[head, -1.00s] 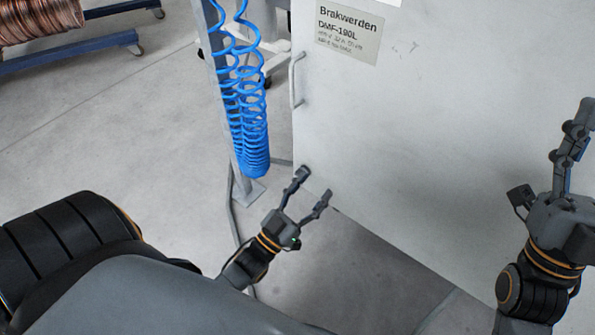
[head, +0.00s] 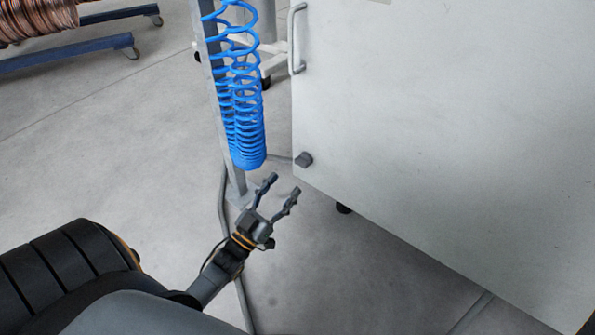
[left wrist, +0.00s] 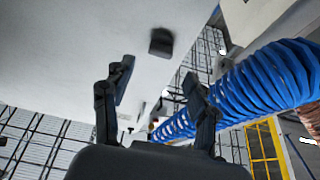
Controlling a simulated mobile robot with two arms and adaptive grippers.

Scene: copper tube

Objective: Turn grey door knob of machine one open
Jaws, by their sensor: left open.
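The grey door knob (head: 304,159) sits low on the left edge of the white machine door (head: 430,130). In the left wrist view the knob (left wrist: 161,42) is a dark block on the pale panel, beyond my fingertips. My left gripper (head: 283,186) is open and empty, just below and left of the knob in the head view. Its two fingers stand apart in the left wrist view (left wrist: 157,78), and the knob shows above the gap between them. My right gripper is not in view.
A light handle (head: 293,40) is on the door's left edge, above the knob. A blue coiled hose (head: 246,120) hangs on a grey post just left of the door. A copper coil (head: 35,18) lies at the upper left. The floor on the left is mostly clear.

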